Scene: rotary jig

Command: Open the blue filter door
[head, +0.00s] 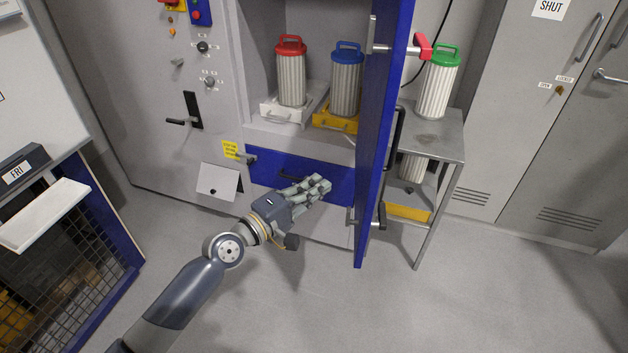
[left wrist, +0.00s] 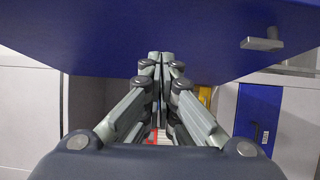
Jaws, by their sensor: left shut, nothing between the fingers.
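The blue filter door (head: 376,140) stands swung out from the cabinet, seen nearly edge-on in the head view. A dark bar handle (head: 393,150) is on its right side, with a red-ended latch (head: 420,47) near the top. My left gripper (head: 325,184) is shut and empty, left of the door and in front of the lower blue panel. In the left wrist view its closed fingers (left wrist: 160,58) point towards a large blue surface (left wrist: 130,30), apparently the door. I cannot tell whether they touch it. My right gripper is not in view.
Inside the cabinet stand a red-capped filter (head: 291,75) and a blue-capped filter (head: 346,82). A green-capped filter (head: 437,82) stands on a grey side table (head: 440,137) right of the door. A mesh-fronted unit (head: 70,250) is at left. The floor in front is clear.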

